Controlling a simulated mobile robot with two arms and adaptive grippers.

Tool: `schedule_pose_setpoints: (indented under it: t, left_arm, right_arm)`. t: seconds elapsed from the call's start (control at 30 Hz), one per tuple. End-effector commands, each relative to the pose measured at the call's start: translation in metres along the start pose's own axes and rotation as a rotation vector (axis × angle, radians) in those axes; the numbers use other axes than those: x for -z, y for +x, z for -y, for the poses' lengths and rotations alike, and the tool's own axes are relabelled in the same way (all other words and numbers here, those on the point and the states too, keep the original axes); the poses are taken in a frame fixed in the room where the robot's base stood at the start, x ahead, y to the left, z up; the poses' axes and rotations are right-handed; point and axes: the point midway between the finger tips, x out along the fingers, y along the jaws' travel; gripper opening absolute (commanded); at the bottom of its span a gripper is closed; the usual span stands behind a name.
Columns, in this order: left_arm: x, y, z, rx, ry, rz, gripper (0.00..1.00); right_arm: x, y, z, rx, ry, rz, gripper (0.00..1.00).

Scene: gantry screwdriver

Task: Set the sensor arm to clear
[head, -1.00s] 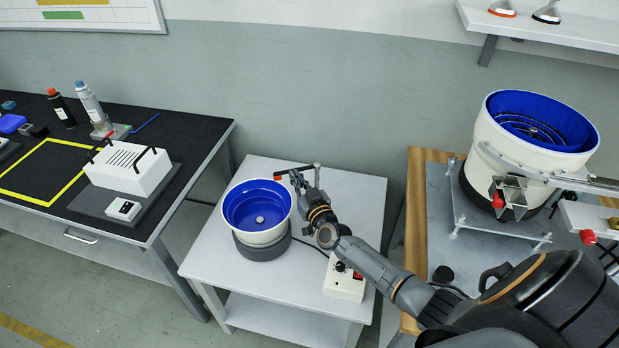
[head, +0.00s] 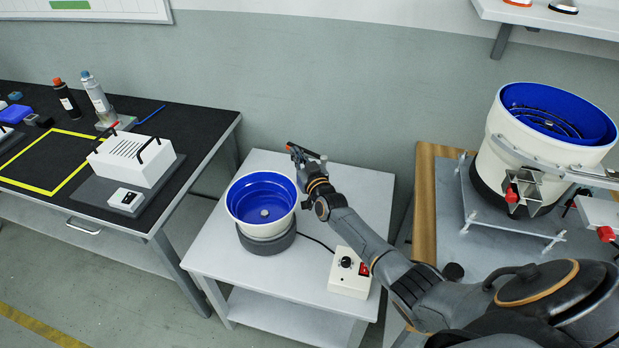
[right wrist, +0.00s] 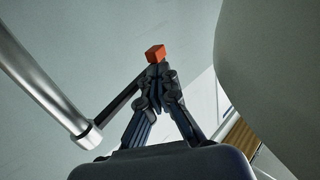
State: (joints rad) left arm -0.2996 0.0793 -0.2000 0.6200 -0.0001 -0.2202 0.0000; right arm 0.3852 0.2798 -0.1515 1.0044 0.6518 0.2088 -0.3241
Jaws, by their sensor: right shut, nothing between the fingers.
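The sensor arm is a thin dark bar with an orange-red block (right wrist: 155,53) at its end. In the right wrist view the bar (right wrist: 122,97) runs from a silver post (right wrist: 60,90) to the block. In the head view the orange-red part (head: 302,150) shows behind the small blue bowl (head: 262,197), clear of its rim; my gripper hides most of the bar and post. My right gripper (head: 293,152) is shut and empty beside the arm's end. In the right wrist view its closed fingertips (right wrist: 156,75) are right by the block; contact is uncertain. My left gripper is out of view.
The bowl feeder stands on a light grey table (head: 225,262) with a control box (head: 349,272) at its front right. A larger blue bowl feeder (head: 548,150) stands on the right bench. A black workbench (head: 200,125) is at the left. My right arm crosses above the table's right side.

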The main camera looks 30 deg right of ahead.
Motion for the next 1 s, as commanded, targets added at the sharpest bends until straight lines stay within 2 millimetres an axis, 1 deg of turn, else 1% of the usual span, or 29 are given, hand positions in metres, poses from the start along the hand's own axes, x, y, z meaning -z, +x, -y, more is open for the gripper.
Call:
schedule_pose_setpoints:
  t: [0.17, 0.5, 1.0]
  left_arm:
    - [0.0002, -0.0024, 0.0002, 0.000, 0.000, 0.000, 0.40]
    - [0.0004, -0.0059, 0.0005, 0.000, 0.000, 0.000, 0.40]
    - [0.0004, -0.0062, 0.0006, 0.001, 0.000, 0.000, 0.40]
  right_arm:
    - [0.0015, 0.0061, -0.0042, -0.008, 0.004, -0.001, 0.00]
    - [0.0008, 0.0111, -0.0104, -0.116, 0.003, 0.000, 0.00]
    - [0.0007, 0.0120, -0.0120, -0.135, 0.000, -0.001, 0.00]
